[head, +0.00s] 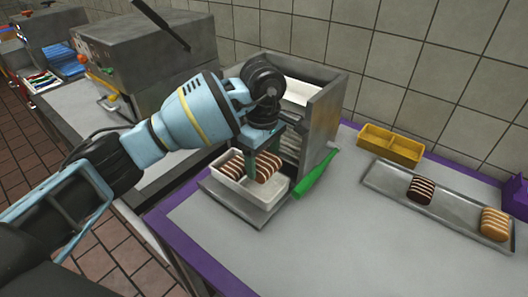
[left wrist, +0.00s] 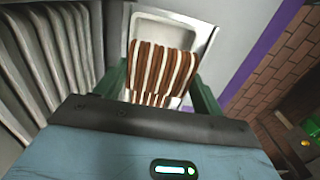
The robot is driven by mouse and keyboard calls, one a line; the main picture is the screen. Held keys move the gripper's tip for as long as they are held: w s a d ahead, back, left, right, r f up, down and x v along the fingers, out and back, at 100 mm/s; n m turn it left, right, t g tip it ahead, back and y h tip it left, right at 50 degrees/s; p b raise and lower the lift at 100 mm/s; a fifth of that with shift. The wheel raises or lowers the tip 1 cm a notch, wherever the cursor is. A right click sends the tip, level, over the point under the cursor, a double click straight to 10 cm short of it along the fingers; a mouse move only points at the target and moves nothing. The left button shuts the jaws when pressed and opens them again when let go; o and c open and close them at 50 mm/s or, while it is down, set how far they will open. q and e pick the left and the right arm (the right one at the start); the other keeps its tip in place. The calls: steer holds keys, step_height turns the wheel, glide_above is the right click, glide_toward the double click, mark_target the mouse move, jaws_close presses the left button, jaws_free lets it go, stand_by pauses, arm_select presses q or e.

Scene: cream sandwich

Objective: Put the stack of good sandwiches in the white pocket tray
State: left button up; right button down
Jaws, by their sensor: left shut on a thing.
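A stack of brown sandwiches with white cream stripes (head: 268,166) is at the white pocket tray (head: 278,187). My left gripper (head: 251,165) points down from above and is shut on the stack, with a green finger across it. The stack sits low, within the tray's outline; I cannot tell if it touches the tray floor. In the left wrist view the stack (left wrist: 160,68) is between the two green fingers (left wrist: 160,95), with the white tray (left wrist: 165,24) around its far end. My right gripper is not in view.
The tray stands on a metal plate (head: 250,212) before a grey machine (head: 322,110). A green tool (head: 318,172) lies close to its right. A yellow two-part bin (head: 392,146) and a long grey tray (head: 455,212) with one dark and one light sandwich stand further right. The front table is clear.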

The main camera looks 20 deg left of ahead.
arm_select(q)
steer(key=shift+f+b, duration=0.4)
steer(key=shift+f, duration=1.05)
steer(key=o, duration=1.1)
steer(key=shift+c, duration=0.2)
steer(key=shift+r, duration=3.95)
steer(key=shift+s+f, duration=0.1)
